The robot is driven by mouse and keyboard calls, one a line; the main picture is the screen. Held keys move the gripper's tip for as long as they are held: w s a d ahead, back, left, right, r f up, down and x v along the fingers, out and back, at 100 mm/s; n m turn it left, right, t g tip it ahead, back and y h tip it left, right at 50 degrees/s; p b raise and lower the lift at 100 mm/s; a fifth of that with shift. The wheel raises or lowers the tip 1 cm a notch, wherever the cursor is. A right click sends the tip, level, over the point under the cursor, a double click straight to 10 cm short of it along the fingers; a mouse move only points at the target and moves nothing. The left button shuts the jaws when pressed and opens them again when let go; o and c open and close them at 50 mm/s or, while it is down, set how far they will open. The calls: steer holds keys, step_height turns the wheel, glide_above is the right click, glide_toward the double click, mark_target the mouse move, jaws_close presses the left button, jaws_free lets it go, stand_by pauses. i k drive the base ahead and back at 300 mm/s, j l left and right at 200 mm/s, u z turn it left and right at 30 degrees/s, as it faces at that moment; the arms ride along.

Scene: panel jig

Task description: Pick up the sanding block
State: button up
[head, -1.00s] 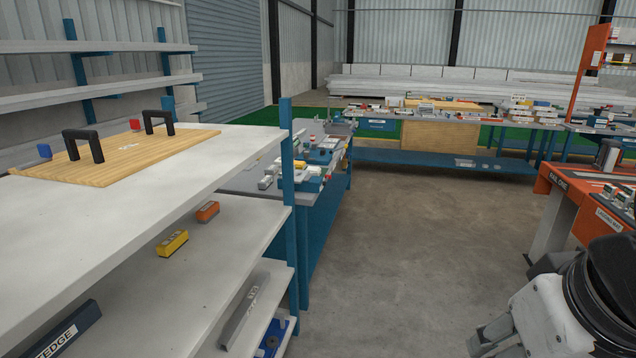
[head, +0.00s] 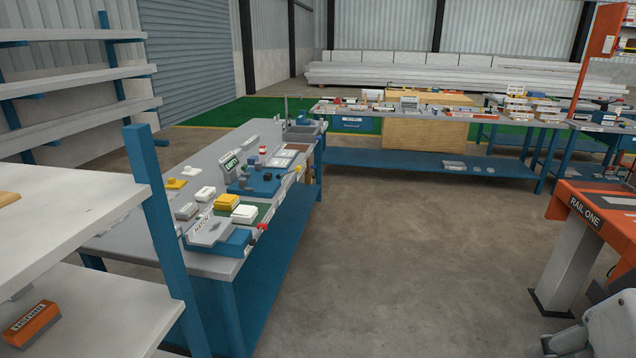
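I cannot tell for certain which thing is the sanding block. An orange block (head: 32,328) with a pale label lies on the shelf at the lower left of the head view; its lettering is too small to read surely. Small yellow-topped, white-topped and grey blocks stand on the grey workbench (head: 147,236) at centre left, among them a yellow-topped one (head: 226,201) and a flat yellow piece (head: 176,184). My gripper is out of view; only a part of my arm shows at the lower right corner.
A shelf unit with a blue post (head: 155,220) stands close at the left. An orange table marked RAIL ONE (head: 588,212) is at the right. A long bench with a blue lower shelf (head: 430,168) crosses the back. The concrete floor (head: 400,260) between them is clear.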

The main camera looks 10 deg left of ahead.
mark_target(188, 209)
steer(key=i, duration=1.9)
steer(key=i+u, duration=0.35)
steer(key=i, duration=0.15)
steer(key=i+l+u, duration=0.15)
steer(key=i+u, duration=0.2)
steer(key=i+j+u, duration=0.1)
steer(key=u, duration=0.4)
steer(key=i+u, duration=0.6)
steer(key=u, duration=0.35)
steer(key=i+l+u, duration=0.2)
steer(key=u, duration=0.3)
